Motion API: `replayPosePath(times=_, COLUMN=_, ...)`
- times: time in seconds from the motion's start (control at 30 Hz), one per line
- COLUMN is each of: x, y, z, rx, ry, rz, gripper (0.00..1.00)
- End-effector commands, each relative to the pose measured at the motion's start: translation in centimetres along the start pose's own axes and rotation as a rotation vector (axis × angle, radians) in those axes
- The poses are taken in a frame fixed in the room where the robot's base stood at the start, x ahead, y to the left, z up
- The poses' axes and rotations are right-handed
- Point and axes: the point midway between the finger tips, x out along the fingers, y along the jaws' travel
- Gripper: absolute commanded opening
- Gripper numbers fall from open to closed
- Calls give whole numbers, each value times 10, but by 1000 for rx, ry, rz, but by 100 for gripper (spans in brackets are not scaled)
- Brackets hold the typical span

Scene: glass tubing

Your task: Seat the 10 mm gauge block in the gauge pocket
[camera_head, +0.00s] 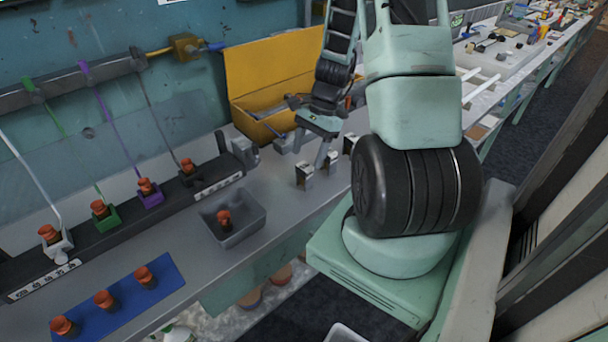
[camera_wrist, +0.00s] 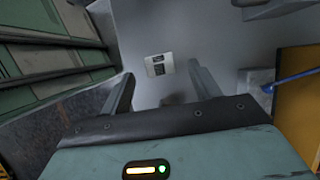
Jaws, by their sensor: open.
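My gripper (camera_wrist: 161,80) is open and empty over the grey bench, its two fingers spread. In the wrist view a small pale metal block (camera_wrist: 158,65) with dark marks lies beyond the fingertips, in line with the gap between them. In the head view my gripper (camera_head: 321,145) points down among small metal blocks: one at the left (camera_head: 304,176), one in the middle (camera_head: 331,162), and one at the right (camera_head: 350,144), partly beside my arm. Their sizes are unreadable, so I cannot tell which is 10 mm. I cannot identify the gauge pocket.
An open yellow box (camera_head: 270,85) stands behind my gripper. A grey tray (camera_head: 232,218) holds an orange-topped piece. A dark rack (camera_head: 120,222) with coloured holders runs along the wall side. A blue mat (camera_head: 118,300) carries orange-topped pieces. In the wrist view a blue rod (camera_wrist: 297,79) is at right.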

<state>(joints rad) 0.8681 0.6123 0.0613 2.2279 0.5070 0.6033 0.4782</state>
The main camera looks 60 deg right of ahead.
Motion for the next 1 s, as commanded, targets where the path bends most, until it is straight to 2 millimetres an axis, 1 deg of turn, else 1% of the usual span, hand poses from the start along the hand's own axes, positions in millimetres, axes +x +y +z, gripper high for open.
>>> replayPosePath(times=0.03, x=7, y=0, z=0, rx=2, ry=-2, rz=2, gripper=62)
replayPosePath(times=0.1, x=14, y=0, z=0, rx=1, ry=-1, rz=0, gripper=62)
replayPosePath(times=0.27, x=22, y=0, z=0, rx=0, ry=0, rz=-1, gripper=62)
replayPosePath(times=0.37, x=30, y=1, z=-1, rx=2, ry=-2, rz=2, gripper=62)
replayPosePath(times=0.63, x=64, y=1, z=-4, rx=1, ry=-2, rz=1, gripper=62)
replayPosePath(times=0.77, x=71, y=1, z=-4, rx=-1, ry=0, rz=-1, gripper=62)
replayPosePath(times=0.97, x=72, y=0, z=-4, rx=-1, ry=1, rz=-1, gripper=62)
replayPosePath(times=1.0, x=72, y=0, z=-4, rx=-1, ry=1, rz=-1, gripper=56)
